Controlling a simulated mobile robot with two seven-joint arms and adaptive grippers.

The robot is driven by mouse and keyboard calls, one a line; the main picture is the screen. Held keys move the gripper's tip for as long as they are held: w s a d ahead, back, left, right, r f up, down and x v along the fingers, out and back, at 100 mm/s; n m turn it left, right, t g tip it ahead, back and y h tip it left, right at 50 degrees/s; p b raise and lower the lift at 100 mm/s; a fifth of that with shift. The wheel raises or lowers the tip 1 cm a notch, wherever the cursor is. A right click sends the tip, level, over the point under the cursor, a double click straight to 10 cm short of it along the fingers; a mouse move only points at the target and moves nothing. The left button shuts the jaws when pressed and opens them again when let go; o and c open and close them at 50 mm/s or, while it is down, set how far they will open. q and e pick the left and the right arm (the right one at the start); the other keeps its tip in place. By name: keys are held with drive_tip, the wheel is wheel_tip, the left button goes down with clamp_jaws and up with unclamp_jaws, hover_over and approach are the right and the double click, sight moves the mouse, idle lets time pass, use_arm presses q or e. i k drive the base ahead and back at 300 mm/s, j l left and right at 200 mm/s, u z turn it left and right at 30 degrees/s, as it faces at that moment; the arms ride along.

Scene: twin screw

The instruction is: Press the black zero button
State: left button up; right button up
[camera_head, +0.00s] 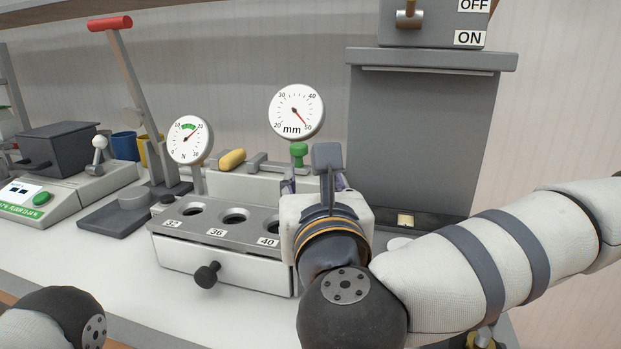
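I cannot pick out a button marked zero. A small black cap (167,199) sits at the back left corner of the grey holed block, below the N dial (190,139). The mm dial (297,111) stands behind the block, with its needle near 50 and a green knob (298,151) below it. My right gripper (327,160) is in front of the mm dial's stand, at the right end of the block, and hides what lies behind it. I see it from behind, so its opening is unclear.
The holed block (208,234) is labelled 32, 36 and 40 and has a black knob (207,275) in front. A scale with a green button (41,198) and a red-handled lever (110,23) stand left. A grey ON/OFF unit (425,120) stands right.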

sight(167, 200)
drive_tip(key=k+l, duration=0.1)
drive_tip(key=k, duration=0.9)
